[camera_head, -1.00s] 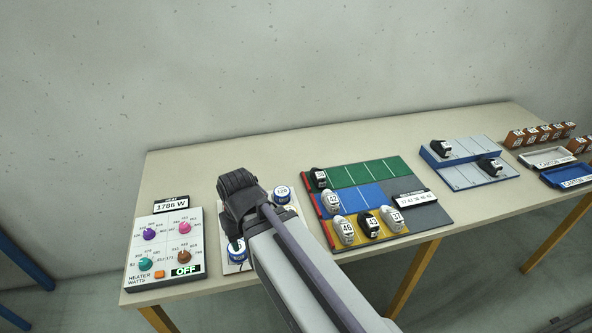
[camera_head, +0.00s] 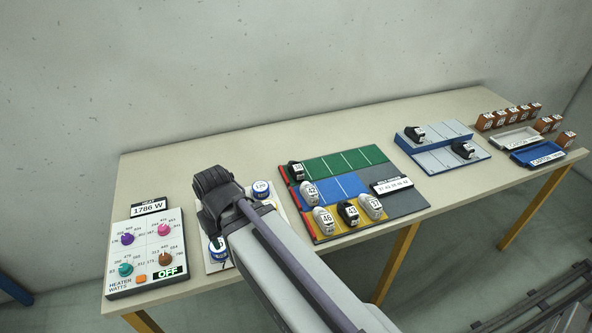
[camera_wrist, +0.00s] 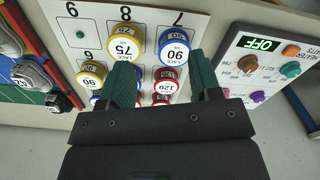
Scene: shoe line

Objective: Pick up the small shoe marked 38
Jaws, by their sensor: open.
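A small black shoe (camera_head: 295,169) sits at the left end of the green row of the shoe board; its label looks like 38 but is too small to be sure. The board (camera_head: 405,205) also carries a silver shoe marked 42 (camera_head: 310,193), one marked 46 (camera_head: 324,220), a black one that looks like 43 (camera_head: 348,212) and a silver 37 (camera_head: 371,207). My gripper (camera_wrist: 163,88) is open and empty over the lace spool board, left of the shoe board in the head view. Its fingertips are hidden in the head view. A black shoe (camera_wrist: 60,103) shows at the wrist view's left.
Lace spools (camera_wrist: 174,47) stand under and around my fingers. A heater panel (camera_head: 146,250) reading OFF is at the table's left end. A blue-grey stand (camera_head: 440,158) holds two black shoes. Carton trays (camera_head: 537,153) and brown boxes lie at the far right. The table's back strip is clear.

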